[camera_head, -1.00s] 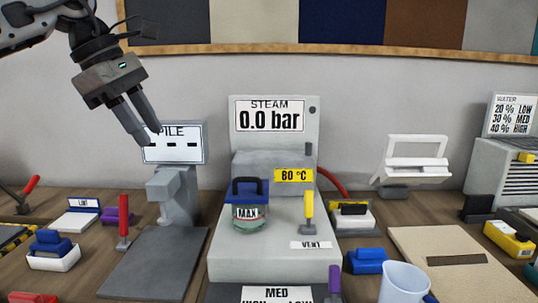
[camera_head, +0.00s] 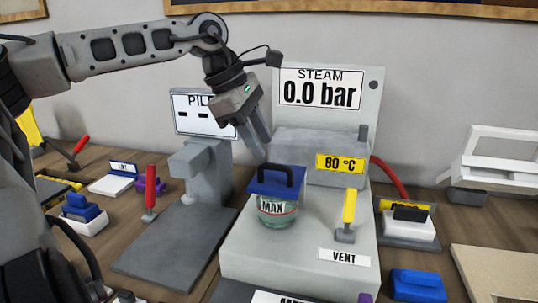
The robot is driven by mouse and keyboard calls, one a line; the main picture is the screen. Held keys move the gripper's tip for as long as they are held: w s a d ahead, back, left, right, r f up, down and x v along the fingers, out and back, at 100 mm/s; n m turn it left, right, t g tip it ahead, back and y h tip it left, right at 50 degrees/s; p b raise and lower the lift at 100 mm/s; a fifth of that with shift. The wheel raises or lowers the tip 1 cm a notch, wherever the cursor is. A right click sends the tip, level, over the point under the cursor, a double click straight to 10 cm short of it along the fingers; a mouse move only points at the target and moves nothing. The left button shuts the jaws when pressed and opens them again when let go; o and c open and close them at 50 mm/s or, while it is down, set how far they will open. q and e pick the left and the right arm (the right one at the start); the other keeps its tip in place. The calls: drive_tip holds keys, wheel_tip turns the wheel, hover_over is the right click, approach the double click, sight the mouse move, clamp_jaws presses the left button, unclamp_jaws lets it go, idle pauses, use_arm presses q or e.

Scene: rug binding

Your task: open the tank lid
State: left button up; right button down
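The tank (camera_head: 276,210) is a greenish see-through jar marked MAX, standing on the grey steam machine (camera_head: 300,240). Its blue lid (camera_head: 262,183) with a dark arched handle (camera_head: 283,169) sits on top of it. My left gripper (camera_head: 262,148) points down just above and behind the lid's left side. Its fingers look close together, partly overlapping in this view, and I cannot tell how wide the gap is. No contact with the handle is clear. My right gripper is out of view.
A yellow vent lever (camera_head: 349,210) stands right of the tank. The display reads 0.0 bar, and a yellow sign (camera_head: 340,163) reads 80 °C. A grey pile gauge (camera_head: 203,165) and a red lever (camera_head: 150,188) stand to the left. A blue block (camera_head: 418,286) lies at front right.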

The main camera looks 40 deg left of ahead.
sight(269, 165)
use_arm(q)
drive_tip(key=shift+x, duration=2.35)
drive_tip(key=shift+r, duration=0.1)
clamp_jaws()
